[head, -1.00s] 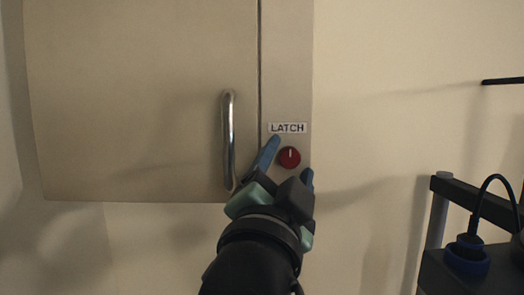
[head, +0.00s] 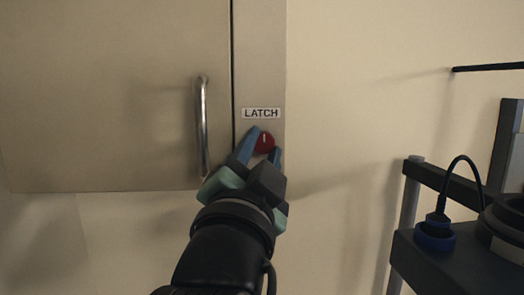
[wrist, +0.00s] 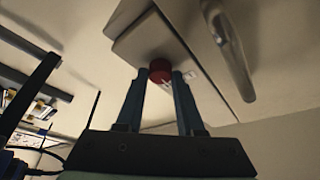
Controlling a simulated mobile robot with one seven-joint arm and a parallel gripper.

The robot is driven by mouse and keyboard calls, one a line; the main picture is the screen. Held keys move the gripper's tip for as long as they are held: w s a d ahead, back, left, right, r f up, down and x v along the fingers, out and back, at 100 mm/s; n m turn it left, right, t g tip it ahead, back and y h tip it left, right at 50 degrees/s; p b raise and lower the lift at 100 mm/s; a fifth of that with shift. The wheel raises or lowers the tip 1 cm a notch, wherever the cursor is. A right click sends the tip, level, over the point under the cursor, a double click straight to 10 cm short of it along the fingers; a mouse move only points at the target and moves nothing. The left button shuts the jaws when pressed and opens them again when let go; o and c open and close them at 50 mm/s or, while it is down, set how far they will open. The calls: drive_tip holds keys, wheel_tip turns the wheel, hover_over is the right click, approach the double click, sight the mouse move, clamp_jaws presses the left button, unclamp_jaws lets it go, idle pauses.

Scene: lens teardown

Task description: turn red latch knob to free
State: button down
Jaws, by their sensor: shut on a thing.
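The red latch knob (head: 265,143) sits on the narrow panel right of the cabinet door, just under the white LATCH label (head: 261,113). Its pale pointer line is upright in the head view. My gripper (head: 265,151) has its blue fingers on the left and right sides of the knob and is shut on it. In the wrist view, the red knob (wrist: 160,71) shows between the two fingertips (wrist: 160,76). The fingers hide part of the knob's sides.
The cabinet door (head: 110,100) has a vertical metal handle (head: 203,125) close left of my gripper. At the right stands a dark cart (head: 440,262) with a blue-ringed part and cable (head: 435,232). The wall between is clear, apart from a black rod (head: 488,67).

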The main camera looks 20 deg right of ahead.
drive_tip(key=shift+f, duration=0.1)
drive_tip(key=n+t+b, duration=0.1)
drive_tip(key=n, duration=0.1)
drive_tip(key=n+t+y+b, duration=0.1)
drive_tip(key=n, duration=0.2)
drive_tip(key=shift+d+f, duration=0.15)
drive_tip(key=n+y+b, duration=0.1)
drive_tip(key=n, duration=0.2)
drive_tip(key=n+t+y+b, duration=0.1)
drive_tip(key=n+y, duration=0.1)
drive_tip(key=n, duration=0.2)
drive_tip(key=shift+s+d+t+y, duration=0.1)
drive_tip(key=shift+d+t+y, duration=0.05)
drive_tip(key=shift+t+y, duration=0.15)
drive_tip(key=n+y+b, duration=0.1)
drive_tip(key=n+y, duration=0.1)
drive_tip(key=n, duration=0.2)
drive_tip(key=n+y+b, duration=0.1)
drive_tip(key=n+y, duration=0.1)
drive_tip(key=n, duration=0.2)
drive_tip(key=shift+d+b, duration=0.15)
drive_tip(key=shift+b, duration=0.2)
drive_tip(key=shift+r+n+y+b, duration=0.2)
drive_tip(key=shift+n+y+b, duration=0.9)
drive_tip(key=shift+n, duration=1.4)
drive_tip(key=shift+y, duration=0.4)
drive_tip(key=c, duration=0.5)
unclamp_jaws()
